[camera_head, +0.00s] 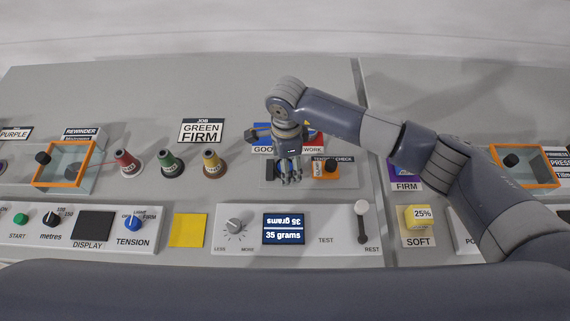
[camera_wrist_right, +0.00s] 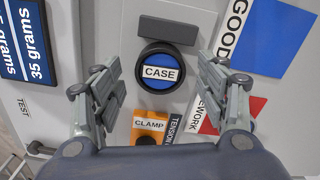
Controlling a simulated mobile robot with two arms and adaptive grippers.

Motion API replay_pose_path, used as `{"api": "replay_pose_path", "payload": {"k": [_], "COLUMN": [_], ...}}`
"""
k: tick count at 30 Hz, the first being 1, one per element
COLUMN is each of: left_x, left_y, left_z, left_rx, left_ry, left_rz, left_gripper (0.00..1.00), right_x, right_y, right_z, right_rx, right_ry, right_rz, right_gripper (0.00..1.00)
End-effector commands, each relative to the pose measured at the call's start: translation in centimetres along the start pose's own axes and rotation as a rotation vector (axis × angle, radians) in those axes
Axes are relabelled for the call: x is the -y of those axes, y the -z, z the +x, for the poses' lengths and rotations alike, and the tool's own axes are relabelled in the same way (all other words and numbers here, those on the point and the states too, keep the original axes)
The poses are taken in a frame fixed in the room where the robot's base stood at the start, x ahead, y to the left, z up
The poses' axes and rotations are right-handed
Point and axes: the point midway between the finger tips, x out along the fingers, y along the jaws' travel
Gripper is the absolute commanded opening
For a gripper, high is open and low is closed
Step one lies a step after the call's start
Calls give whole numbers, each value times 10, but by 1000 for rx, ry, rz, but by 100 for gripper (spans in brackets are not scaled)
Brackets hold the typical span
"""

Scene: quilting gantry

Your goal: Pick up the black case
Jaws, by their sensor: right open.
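The black case (camera_wrist_right: 161,87) shows in the right wrist view as a round black piece with a blue top and a white label reading CASE. It lies between the two spread fingers of my right gripper (camera_wrist_right: 160,100), and neither finger appears to touch it. In the head view my right gripper (camera_head: 291,180) points down over the tension check plate and largely hides the case. My right gripper is open and empty. My left gripper is not in view.
An orange clamp (camera_wrist_right: 150,127) is close beside the case. A dark grey block (camera_wrist_right: 168,30) lies on its other side. Blue (camera_wrist_right: 280,38) and red work areas are nearby. A display panel (camera_head: 284,229) is in front.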

Motion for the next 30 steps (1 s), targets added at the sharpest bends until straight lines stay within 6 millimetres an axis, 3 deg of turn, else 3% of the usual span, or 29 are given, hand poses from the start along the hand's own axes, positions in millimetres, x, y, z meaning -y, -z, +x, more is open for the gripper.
{"api": "replay_pose_path", "payload": {"k": [8, 15, 30], "left_x": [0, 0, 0], "left_y": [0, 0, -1], "left_z": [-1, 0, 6], "left_rx": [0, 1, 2], "left_ry": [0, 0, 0], "left_rz": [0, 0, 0], "left_gripper": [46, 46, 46], "right_x": [0, 0, 1], "right_y": [0, 0, 0], "right_z": [5, 4, -5], "right_rx": [0, 0, 0], "right_ry": [1, 1, 3], "right_rz": [-2, -1, -1], "right_gripper": [67, 19, 19]}}
